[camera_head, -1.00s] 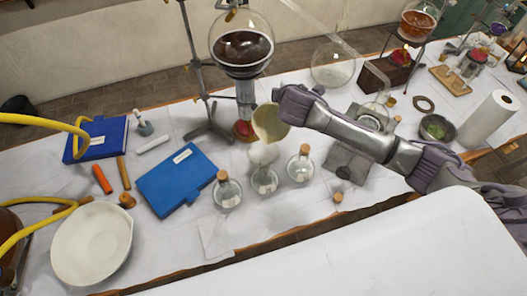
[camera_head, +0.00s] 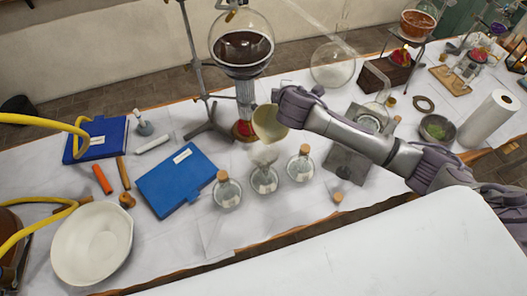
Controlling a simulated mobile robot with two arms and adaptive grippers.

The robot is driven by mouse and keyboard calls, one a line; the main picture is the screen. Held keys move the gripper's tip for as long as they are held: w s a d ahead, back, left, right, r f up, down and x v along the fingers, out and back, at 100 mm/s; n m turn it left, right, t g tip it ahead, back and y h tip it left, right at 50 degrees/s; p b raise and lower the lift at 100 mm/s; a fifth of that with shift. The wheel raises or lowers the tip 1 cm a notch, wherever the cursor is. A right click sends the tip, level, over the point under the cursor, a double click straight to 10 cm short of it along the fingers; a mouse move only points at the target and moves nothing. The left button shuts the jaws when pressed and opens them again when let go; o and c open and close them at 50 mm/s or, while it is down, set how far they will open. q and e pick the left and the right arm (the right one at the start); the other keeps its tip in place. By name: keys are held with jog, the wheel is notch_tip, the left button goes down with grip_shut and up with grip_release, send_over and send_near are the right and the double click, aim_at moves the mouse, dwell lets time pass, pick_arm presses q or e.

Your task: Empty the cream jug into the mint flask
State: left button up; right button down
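The cream jug (camera_head: 268,124) is tipped over at the end of my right arm, its mouth low on the left, above a glass funnel (camera_head: 263,157). My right gripper (camera_head: 284,108) is closed around the jug's right side; its fingertips are mostly hidden. The funnel sits in the neck of the middle flask (camera_head: 264,181) of three small glass flasks. Corked flasks stand to its left (camera_head: 228,193) and right (camera_head: 300,168). I cannot tell a mint tint on any of them. No clear stream shows below the jug. My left gripper is out of view.
A large round flask of dark liquid (camera_head: 242,46) hangs on a stand just behind the jug. A blue book (camera_head: 177,180) and a white basin (camera_head: 91,243) lie to the left. A paper roll (camera_head: 488,120) stands at right. The table's front strip is mostly clear.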

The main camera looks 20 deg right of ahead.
jog(key=shift+s+a+r+n+t+h, duration=0.15)
jog(key=shift+s+a+r+t+h, duration=0.1)
jog(key=shift+s+a+r+t, duration=0.3)
jog(key=shift+s+a+r+n+t+h, duration=0.15)
jog(key=shift+s+a+r+t+h, duration=0.15)
jog(key=shift+r, duration=0.3)
dwell(5.3)
